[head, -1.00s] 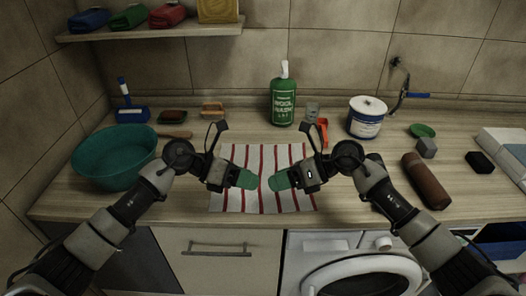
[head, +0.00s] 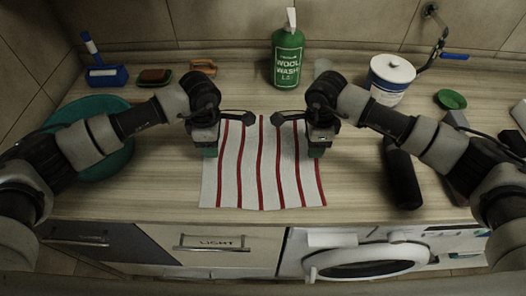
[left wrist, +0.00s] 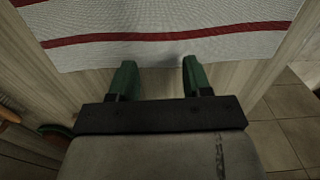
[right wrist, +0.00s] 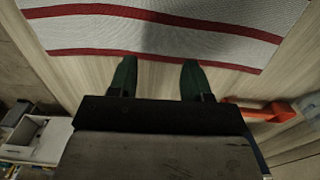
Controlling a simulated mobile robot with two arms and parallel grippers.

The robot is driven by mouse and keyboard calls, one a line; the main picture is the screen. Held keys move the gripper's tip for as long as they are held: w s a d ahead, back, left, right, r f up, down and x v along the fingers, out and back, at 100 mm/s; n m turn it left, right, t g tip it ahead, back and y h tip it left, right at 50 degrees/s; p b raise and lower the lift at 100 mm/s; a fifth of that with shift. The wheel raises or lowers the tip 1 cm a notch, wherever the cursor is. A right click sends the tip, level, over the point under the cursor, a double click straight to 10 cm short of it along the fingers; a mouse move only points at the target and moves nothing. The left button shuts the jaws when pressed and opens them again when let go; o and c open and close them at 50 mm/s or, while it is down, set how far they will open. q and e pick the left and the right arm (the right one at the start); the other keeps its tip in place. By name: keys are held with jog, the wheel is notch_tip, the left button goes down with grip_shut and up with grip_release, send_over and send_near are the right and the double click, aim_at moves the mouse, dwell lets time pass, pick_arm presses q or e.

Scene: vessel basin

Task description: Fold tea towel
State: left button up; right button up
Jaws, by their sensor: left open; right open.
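The tea towel (head: 262,165), white with red stripes, lies spread flat on the wooden counter. Its near edge runs close to the counter's front. My left gripper (head: 208,152) points down by the towel's left edge, open and empty. In the left wrist view its green fingers (left wrist: 158,75) are apart, just by the striped towel's edge (left wrist: 160,57). My right gripper (head: 317,152) points down by the towel's right edge, open and empty. In the right wrist view its fingers (right wrist: 159,75) are apart beside the towel (right wrist: 215,40). I cannot tell whether either gripper touches the cloth.
A teal basin (head: 112,160) is at left, partly behind my left arm. A green wool wash bottle (head: 287,60) and a white tub (head: 390,78) stand behind. A dark cylinder (head: 402,180) lies at right. A red object (right wrist: 260,112) lies near my right gripper.

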pick_arm(q)
jog(key=shift+w+f, duration=0.1)
jog(key=shift+f, duration=1.4)
pick_arm(e)
jog(key=shift+w+f, duration=0.1)
jog(key=shift+f, duration=1.35)
pick_arm(q)
jog(key=shift+f, duration=0.1)
pick_arm(e)
jog(key=shift+f, duration=0.15)
pick_arm(q)
jog(key=shift+c, duration=0.2)
pick_arm(e)
jog(key=shift+c, duration=0.2)
pick_arm(q)
grip_shut()
pick_arm(e)
grip_shut()
